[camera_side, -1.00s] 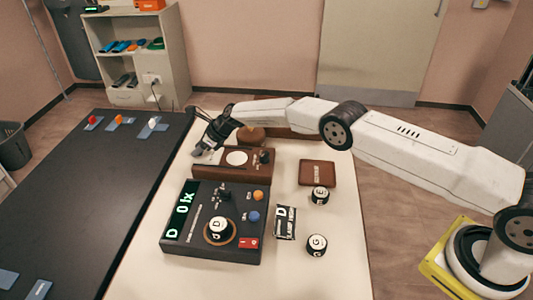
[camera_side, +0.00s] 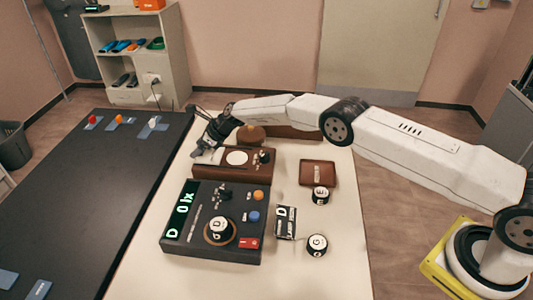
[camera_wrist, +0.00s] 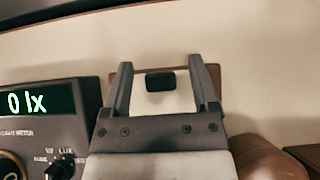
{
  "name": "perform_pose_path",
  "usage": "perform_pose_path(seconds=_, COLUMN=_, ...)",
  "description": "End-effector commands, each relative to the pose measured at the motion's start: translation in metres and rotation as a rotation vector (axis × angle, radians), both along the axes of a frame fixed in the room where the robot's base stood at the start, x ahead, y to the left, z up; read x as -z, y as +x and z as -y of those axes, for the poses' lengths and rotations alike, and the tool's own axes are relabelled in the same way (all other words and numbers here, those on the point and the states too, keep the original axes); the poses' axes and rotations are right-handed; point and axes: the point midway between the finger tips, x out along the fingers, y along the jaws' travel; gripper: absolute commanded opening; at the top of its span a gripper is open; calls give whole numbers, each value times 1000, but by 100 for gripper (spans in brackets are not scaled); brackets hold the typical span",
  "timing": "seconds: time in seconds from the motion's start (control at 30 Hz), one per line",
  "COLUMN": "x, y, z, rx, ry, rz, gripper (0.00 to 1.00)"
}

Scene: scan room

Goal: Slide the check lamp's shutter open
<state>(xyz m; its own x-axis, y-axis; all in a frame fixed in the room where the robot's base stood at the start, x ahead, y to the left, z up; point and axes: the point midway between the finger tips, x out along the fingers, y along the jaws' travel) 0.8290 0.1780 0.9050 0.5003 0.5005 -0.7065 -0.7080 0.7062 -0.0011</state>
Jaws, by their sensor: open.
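The check lamp is a brown wooden box (camera_side: 254,179) with a white round disc (camera_side: 237,158) and a black knob (camera_side: 264,156) on top. At its left end is a pale plate, which I take to be the shutter (camera_side: 212,157). In the wrist view the pale plate (camera_wrist: 178,101) carries a black tab (camera_wrist: 160,82), with a brown edge beside it. My gripper (camera_side: 196,153) is low over the lamp's left end. In the wrist view my gripper (camera_wrist: 160,66) is open, its fingers on either side of the tab with gaps visible. Contact cannot be told.
The light meter (camera_side: 215,245) stands in front of the lamp, reading 0 lx, with puck D (camera_side: 219,226) on it. A brown tray (camera_side: 318,173), puck E (camera_side: 320,195), puck G (camera_side: 317,243) and a card (camera_side: 286,223) lie right.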

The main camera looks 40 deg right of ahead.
Motion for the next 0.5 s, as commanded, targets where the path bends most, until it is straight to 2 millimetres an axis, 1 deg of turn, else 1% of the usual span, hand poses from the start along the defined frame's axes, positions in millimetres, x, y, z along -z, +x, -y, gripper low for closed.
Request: perform_pose_path(seconds=0.5, x=-19, y=-13, z=14, rx=4, ry=0, rz=0, gripper=76)
